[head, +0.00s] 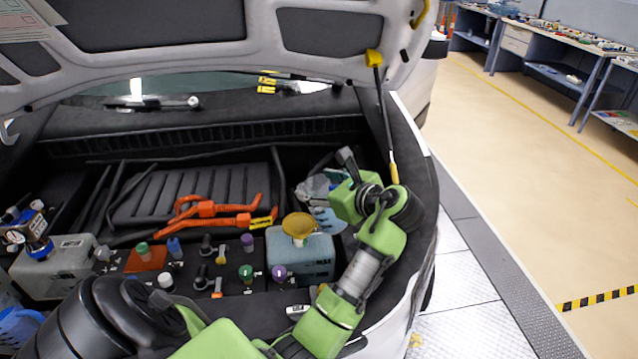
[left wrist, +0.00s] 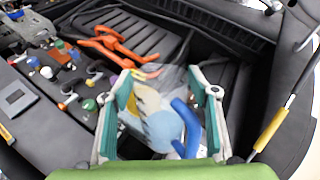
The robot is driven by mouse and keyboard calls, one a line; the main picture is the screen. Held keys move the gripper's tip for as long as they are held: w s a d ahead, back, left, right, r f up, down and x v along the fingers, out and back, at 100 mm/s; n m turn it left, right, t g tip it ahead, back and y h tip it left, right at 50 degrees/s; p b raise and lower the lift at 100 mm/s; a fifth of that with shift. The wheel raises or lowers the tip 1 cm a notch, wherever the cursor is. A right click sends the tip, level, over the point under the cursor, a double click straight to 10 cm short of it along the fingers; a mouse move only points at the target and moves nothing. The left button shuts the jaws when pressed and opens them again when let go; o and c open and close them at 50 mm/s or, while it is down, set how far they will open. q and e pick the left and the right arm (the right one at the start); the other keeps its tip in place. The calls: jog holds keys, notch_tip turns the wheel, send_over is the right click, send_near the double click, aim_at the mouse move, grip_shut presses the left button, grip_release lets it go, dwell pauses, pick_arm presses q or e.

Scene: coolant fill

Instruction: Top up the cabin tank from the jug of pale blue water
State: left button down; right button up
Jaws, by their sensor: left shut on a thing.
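My left gripper (head: 322,202) is over the right side of the engine bay. In the left wrist view its fingers (left wrist: 162,108) are closed around a clear jug (left wrist: 165,80) with a blue handle (left wrist: 188,125); pale blue shows low in it. In the head view the jug (head: 320,186) is partly hidden behind the gripper and appears tilted. Just left of it and lower, a blue-grey tank (head: 312,262) carries a yellow funnel (head: 299,224). I cannot tell whether water is flowing. My right gripper is not in view.
A grey tank (head: 48,272) and a blue perforated container (head: 15,326) are at the left. Several coloured caps (head: 247,272) and orange cables (head: 205,210) lie between. The raised hood (head: 180,62) and its prop rod (head: 384,110) bound the space.

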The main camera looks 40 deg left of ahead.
pick_arm(q)
jog(key=p, duration=0.3)
jog(key=shift+r, duration=0.4)
jog(key=shift+f+p, duration=0.1)
jog(key=shift+p, duration=0.35)
jog(key=shift+f, duration=0.15)
jog(key=shift+f+b, duration=0.15)
jog(key=shift+b, duration=0.15)
jog(key=y+b, duration=0.1)
jog(key=b, duration=0.2)
jog(key=m+y+b, duration=0.1)
jog(key=b, duration=0.3)
jog(key=shift+w+d+y, duration=0.1)
jog(key=shift+d+y, duration=0.1)
jog(key=shift+y, duration=0.2)
jog(key=shift+r+y+b, duration=0.3)
jog(key=shift+y+b, duration=0.1)
jog(key=shift+b, duration=0.25)
jog(key=shift+d+r+m+b, duration=0.1)
jog(key=shift+r+m+b, duration=0.15)
jog(key=shift+m+b, duration=0.15)
